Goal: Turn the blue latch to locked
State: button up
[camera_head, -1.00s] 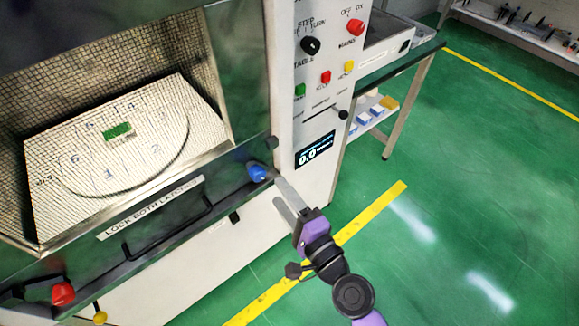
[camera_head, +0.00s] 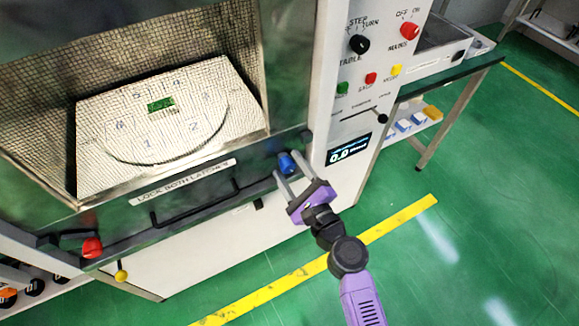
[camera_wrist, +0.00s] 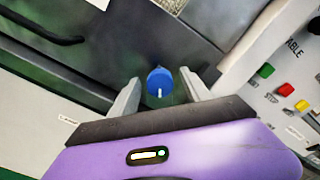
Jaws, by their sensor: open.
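The blue latch (camera_head: 286,162) is a knob at the right end of the dark door frame, below the chamber opening. It also shows in the wrist view (camera_wrist: 160,81), with a white mark on its lower face. My gripper (camera_head: 285,180) is open. In the wrist view its two fingers (camera_wrist: 160,92) stand one on each side of the knob, with a gap on both sides. I cannot tell how deep the fingertips reach beside it. The label "LOCK BOTH LATCHES" (camera_head: 186,182) is on the door frame to the left.
A red latch (camera_head: 92,247) sits at the door's left end, with a yellow knob (camera_head: 121,276) below it. A dark door handle (camera_head: 195,207) lies between the latches. The control panel (camera_head: 365,90) with buttons and a display rises to the right. Green floor is free at lower right.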

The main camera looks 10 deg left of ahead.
jog(key=shift+w+a, duration=0.15)
jog(key=shift+c, duration=0.5)
grip_shut()
